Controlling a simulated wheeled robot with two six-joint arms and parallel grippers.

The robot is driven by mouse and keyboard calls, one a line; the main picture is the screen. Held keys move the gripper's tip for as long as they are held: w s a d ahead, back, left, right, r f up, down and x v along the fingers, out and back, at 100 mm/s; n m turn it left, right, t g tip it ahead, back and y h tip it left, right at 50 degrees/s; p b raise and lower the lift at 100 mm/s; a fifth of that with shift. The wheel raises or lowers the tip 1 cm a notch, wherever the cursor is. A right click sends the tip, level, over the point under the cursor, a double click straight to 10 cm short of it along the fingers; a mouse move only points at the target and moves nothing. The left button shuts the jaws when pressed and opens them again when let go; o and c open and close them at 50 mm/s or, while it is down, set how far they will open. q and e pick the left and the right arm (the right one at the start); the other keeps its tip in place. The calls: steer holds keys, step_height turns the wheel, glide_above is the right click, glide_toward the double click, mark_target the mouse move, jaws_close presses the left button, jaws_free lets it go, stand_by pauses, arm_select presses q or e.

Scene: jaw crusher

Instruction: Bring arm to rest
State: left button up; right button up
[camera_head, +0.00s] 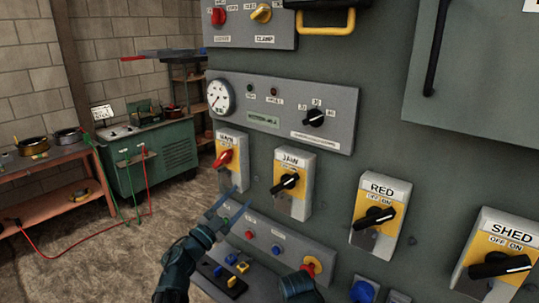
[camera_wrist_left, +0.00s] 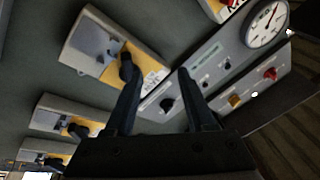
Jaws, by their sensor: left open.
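My left gripper (camera_head: 242,197) is open and empty, in front of the green cabinet, below the MAIN switch and left of the JAW switch in the head view. In the left wrist view its two fingers (camera_wrist_left: 157,72) are spread apart with nothing between them. One fingertip overlaps a black knob (camera_wrist_left: 126,66) there; I cannot tell touch from that view. In the head view the fingers appear apart from the JAW switch (camera_head: 287,184). The MAIN switch (camera_head: 224,158) has a red handle. My right gripper is not identifiable in these views.
The RED switch (camera_head: 377,217) and SHED switch (camera_head: 497,262) are to the right. A gauge panel (camera_head: 280,113) is above, a lower button panel (camera_head: 275,245) below. A green machine (camera_head: 150,160) and workbench (camera_head: 50,165) stand at left, with open floor before them.

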arm_select(q)
steer(key=w+a+f+n+y, duration=0.4)
steer(key=f+n+y, duration=0.3)
steer(key=n+y, duration=0.4)
steer(key=s+f+n+g+y, duration=0.2)
steer(key=s+f+g+y, duration=0.25)
steer(key=f, duration=0.55)
steer(key=s+d+f+g, duration=0.3)
steer(key=s+f+g, duration=0.1)
steer(key=s, duration=0.3)
steer(key=s+d+f+m+g+h, duration=0.1)
steer(key=s+d+f+g, duration=0.2)
steer(key=s+g, duration=0.2)
steer(key=s+d+f+g+h, duration=0.1)
steer(key=s+d+f+g, duration=0.3)
steer(key=s, duration=0.6)
steer(key=shift+s+f+m, duration=0.3)
steer(key=shift+f, duration=0.05)
